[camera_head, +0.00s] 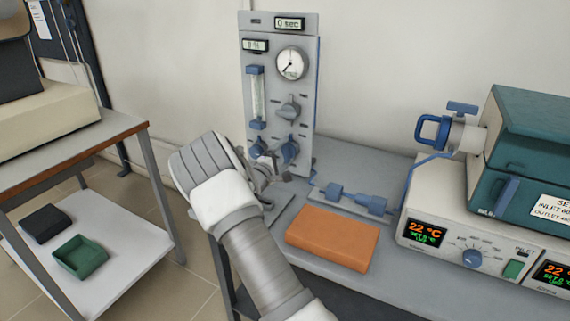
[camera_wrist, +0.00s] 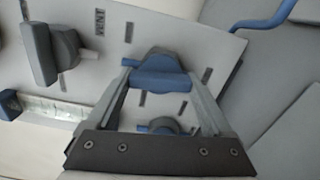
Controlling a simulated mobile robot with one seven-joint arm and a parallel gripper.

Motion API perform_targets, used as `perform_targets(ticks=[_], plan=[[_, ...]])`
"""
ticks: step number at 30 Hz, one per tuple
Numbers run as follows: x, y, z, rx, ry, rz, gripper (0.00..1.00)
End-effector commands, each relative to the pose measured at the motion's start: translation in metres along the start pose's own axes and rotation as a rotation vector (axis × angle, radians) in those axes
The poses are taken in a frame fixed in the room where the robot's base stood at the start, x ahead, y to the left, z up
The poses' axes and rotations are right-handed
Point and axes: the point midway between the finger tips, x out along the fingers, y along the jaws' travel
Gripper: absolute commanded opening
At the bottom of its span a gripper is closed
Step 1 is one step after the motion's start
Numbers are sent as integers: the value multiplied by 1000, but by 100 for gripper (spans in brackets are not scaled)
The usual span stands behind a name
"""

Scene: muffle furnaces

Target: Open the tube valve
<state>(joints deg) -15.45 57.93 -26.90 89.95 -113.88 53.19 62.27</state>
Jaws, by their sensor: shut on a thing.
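An upright grey control panel (camera_head: 281,75) stands at the back in the head view. It carries several knobs, low down among them two blue ones. My gripper (camera_head: 272,163) is at the lower part of this panel. In the wrist view, my gripper (camera_wrist: 162,75) has its two fingers at both ends of a blue valve knob (camera_wrist: 158,82) and is shut on it. This appears to be the lower right knob (camera_head: 290,149) in the head view, partly hidden there. I cannot read a label naming it as the tube valve.
Another blue knob (camera_wrist: 166,126) sits close to my fingers, and a grey knob (camera_wrist: 55,50) near a VENT label. An orange block (camera_head: 332,238) lies on the bench. A furnace (camera_head: 480,195) with a blue-handled tube fitting (camera_head: 435,131) stands right. A side table (camera_head: 75,165) is left.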

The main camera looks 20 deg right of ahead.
Motion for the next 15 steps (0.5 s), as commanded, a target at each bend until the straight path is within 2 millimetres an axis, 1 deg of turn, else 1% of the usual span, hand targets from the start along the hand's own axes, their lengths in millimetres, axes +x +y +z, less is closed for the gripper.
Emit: perform_targets(ticks=[1,9,15], plan=[[0,-6,-1,28,-1,-1,29],[0,-3,0,133,-1,-1,29],[0,-1,0,159,0,-2,29]])
